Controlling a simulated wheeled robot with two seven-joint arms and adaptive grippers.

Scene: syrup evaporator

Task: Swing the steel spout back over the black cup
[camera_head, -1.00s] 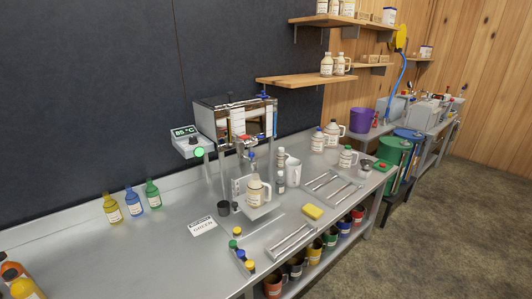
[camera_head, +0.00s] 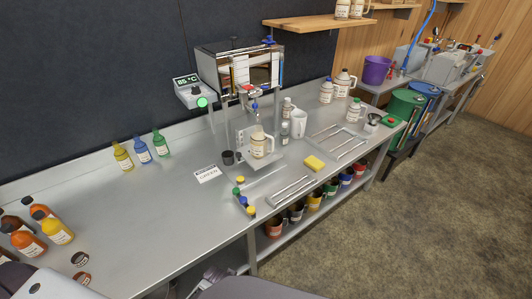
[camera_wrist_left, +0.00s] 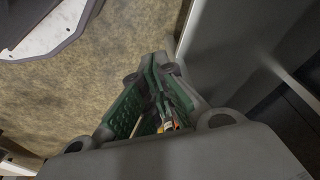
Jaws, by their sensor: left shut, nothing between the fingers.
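The steel spout (camera_head: 254,105) hangs under the boxy steel evaporator (camera_head: 238,68), by a small blue-topped part. It appears to be above the handled syrup jug (camera_head: 259,143), not over the black cup (camera_head: 228,157). The cup stands on the bench just left of the jug's steel stand. The spout's exact direction is too small to tell. My left gripper shows in the left wrist view (camera_wrist_left: 158,78) with green-padded fingers, shut and empty, over the floor beside a grey surface. It is well away from the spout. My right gripper is not in view.
A "GREEN" label card (camera_head: 206,174) lies in front of the cup. Small coloured-cap bottles (camera_head: 243,200), steel racks (camera_head: 291,190) and a yellow sponge (camera_head: 314,163) are nearby. Coloured bottles (camera_head: 142,150) stand at the back left. The steel bench (camera_head: 165,215) is clear at left-centre.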

